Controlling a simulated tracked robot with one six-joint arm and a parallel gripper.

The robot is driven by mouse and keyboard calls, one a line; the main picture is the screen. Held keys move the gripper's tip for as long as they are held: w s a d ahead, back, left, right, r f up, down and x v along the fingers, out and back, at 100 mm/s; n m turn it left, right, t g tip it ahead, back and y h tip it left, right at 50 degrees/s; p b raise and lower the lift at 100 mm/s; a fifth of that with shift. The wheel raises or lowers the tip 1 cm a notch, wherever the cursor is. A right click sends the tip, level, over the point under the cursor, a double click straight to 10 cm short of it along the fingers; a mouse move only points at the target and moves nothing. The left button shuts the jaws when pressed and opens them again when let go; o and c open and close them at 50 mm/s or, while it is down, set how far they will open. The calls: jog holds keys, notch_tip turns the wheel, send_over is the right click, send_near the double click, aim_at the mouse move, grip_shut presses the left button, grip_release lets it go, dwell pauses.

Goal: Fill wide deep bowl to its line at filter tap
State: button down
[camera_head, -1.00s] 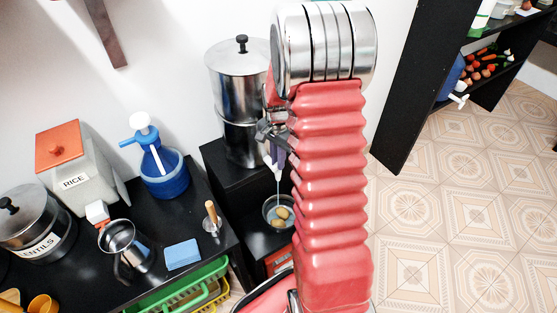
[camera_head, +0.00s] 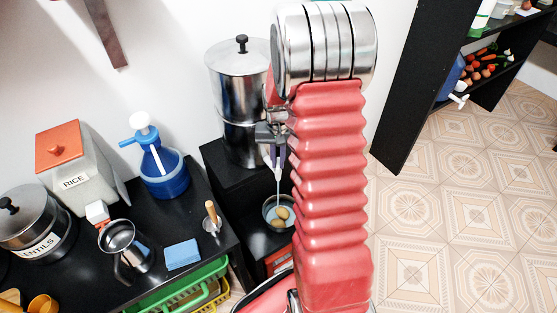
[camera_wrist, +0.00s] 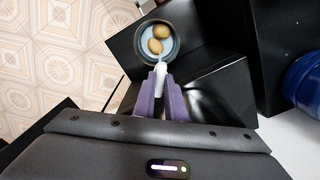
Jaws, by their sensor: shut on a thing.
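The bowl (camera_head: 270,207) stands on the low black step below the steel filter (camera_head: 238,95). Two brown potato-like things (camera_head: 281,213) lie in it, and pale blue water shows around them in the wrist view, where the bowl (camera_wrist: 176,58) is at the top. A thin stream falls from the tap into the bowl. My gripper (camera_head: 273,158) is at the filter's tap, above the bowl. In the wrist view its purple fingers (camera_wrist: 160,92) are shut on the white tap lever (camera_wrist: 160,70). The bowl's line cannot be made out.
The black counter (camera_head: 75,275) at left holds a rice box (camera_head: 75,160), a lentils pot (camera_head: 40,225), a blue jug with a pump (camera_head: 163,172), a metal pitcher (camera_head: 125,250) and a blue sponge (camera_head: 182,254). A black shelf (camera_head: 412,90) stands at right beside open tiled floor.

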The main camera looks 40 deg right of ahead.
aim_at(278, 163)
dwell(0.3)
jog(key=c, duration=1.8)
grip_release()
notch_tip(278, 163, up, 14)
jog(key=shift+f, duration=0.15)
